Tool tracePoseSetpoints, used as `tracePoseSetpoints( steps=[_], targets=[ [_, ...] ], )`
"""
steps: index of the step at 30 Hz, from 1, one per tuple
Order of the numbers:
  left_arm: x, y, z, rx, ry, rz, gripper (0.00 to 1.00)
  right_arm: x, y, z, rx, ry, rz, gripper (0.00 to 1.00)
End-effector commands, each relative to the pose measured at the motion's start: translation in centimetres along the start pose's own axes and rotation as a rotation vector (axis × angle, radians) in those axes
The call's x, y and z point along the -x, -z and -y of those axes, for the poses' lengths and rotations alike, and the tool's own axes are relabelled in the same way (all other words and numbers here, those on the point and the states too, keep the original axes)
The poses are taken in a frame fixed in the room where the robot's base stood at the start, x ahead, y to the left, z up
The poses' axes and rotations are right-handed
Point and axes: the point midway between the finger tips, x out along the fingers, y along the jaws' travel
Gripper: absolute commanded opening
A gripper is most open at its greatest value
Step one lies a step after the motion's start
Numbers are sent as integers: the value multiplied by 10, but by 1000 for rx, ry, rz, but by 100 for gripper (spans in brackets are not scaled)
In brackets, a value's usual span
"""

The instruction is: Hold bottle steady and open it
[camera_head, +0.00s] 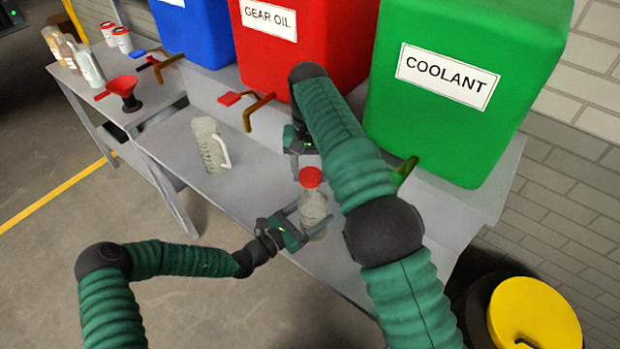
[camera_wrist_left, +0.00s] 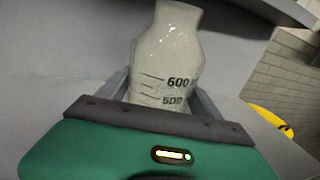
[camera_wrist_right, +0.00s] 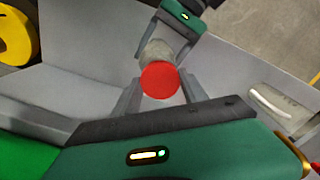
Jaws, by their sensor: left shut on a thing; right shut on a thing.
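A clear, pale bottle (camera_head: 313,212) with a red cap (camera_head: 311,177) is upright over the grey bench. My left gripper (camera_head: 309,222) is shut on its body; the left wrist view shows the bottle (camera_wrist_left: 167,60) between the fingers, with 500 and 600 marks. The cap is outside that view. My right gripper (camera_head: 303,158) comes down from above and is shut on the cap, which shows between its fingers in the right wrist view (camera_wrist_right: 160,80). I cannot tell whether the cap is seated on the neck or slightly lifted.
A pale jug (camera_head: 208,146) with a white handle stands left on the bench. Blue (camera_head: 195,30), red (camera_head: 290,45) and green COOLANT (camera_head: 470,80) tanks line the back, with taps in front. A red funnel (camera_head: 124,87) and several bottles are far left. A yellow-lidded drum (camera_head: 533,315) is right.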

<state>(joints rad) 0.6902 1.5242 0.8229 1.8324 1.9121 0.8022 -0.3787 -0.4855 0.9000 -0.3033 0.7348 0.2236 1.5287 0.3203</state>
Motion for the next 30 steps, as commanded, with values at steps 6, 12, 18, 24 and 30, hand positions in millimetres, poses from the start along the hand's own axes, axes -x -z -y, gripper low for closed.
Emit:
tracePoseSetpoints(
  steps=[6,12,18,24,30],
  targets=[
    [1,2,-1,0,-2,-3,0,5,0,0,0,-1,2,2],
    [0,1,-1,0,-1,-2,94,5,0,0,0,-1,2,2],
    [0,0,0,0,-1,0,100,6,-1,0,0,-1,1,2],
    [12,0,-1,0,-2,-1,100,5,-1,0,0,-1,1,2],
    [62,2,-2,2,-5,-2,100,3,-1,0,0,-1,1,2]
  ],
)
